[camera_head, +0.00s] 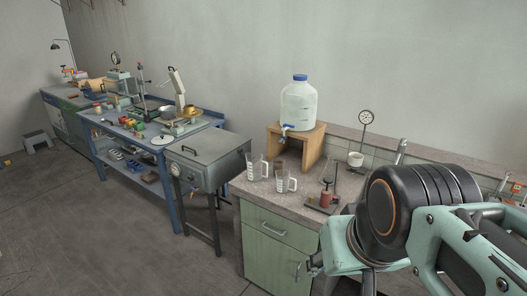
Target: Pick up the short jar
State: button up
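No thing in the camera_head view can be named for certain as the short jar. A small brownish container (279,169) stands on the bench in front of the wooden stand, and its details are too small to read. My mint and black arm fills the lower right and covers part of the bench. My gripper's fingertips do not show.
A large clear bottle (299,103) with a blue cap and tap stands on a wooden stand (318,136). A small stand with a red part (325,198) is near the arm. A grey metal box (208,160) and a cluttered blue workbench (146,132) lie left. The floor in front is clear.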

aim_at(278, 168)
jog(key=i+j, duration=0.2)
jog(key=i, duration=0.25)
jog(key=i+j, duration=0.15)
jog(key=i, duration=0.35)
jog(key=i+j, duration=0.2)
jog(key=i, duration=0.25)
jog(key=z, duration=0.05)
